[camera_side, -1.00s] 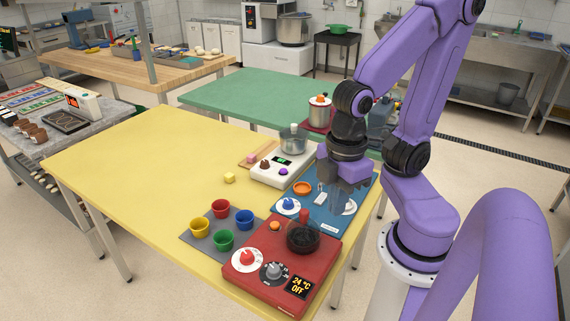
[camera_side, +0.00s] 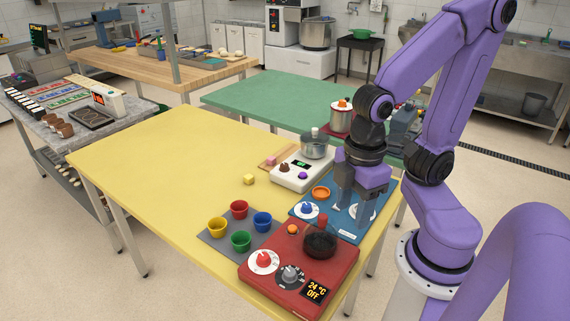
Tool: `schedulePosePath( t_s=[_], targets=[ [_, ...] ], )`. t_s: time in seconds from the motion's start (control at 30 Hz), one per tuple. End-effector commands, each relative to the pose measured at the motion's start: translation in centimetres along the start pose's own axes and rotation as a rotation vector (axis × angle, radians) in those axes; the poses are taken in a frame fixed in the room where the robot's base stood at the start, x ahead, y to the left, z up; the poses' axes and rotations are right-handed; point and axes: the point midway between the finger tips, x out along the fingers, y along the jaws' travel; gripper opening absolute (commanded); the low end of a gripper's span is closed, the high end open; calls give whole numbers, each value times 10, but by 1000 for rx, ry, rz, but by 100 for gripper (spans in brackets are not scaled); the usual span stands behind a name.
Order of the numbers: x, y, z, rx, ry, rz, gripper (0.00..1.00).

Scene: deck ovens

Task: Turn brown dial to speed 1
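The brown dial (camera_side: 284,167) is a small knob at the left of the white device (camera_side: 289,183), which sits on the yellow table. A small green display (camera_side: 303,163) and a purple knob (camera_side: 303,175) are on the same device, with a metal pot (camera_side: 314,146) at its back. The dial's speed marks are too small to read. My gripper (camera_side: 358,208) points down over the right part of the blue panel, right of and nearer than the white device. Its fingers look apart with nothing between them, and they hide part of the panel. It is clear of the brown dial.
In front is a red hot plate (camera_side: 275,283) with a dark pan (camera_side: 320,243). Coloured cups (camera_side: 240,240) stand left. The yellow table's left half (camera_side: 150,165) is clear.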

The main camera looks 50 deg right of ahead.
Motion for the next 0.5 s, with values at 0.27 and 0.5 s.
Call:
schedulePosePath(
  t_s=[0.27, 0.5],
  targets=[
    [-13, 65, -50, 217, -7, 7, 61],
    [-19, 156, -75, 437, -13, 13, 61]
  ],
)
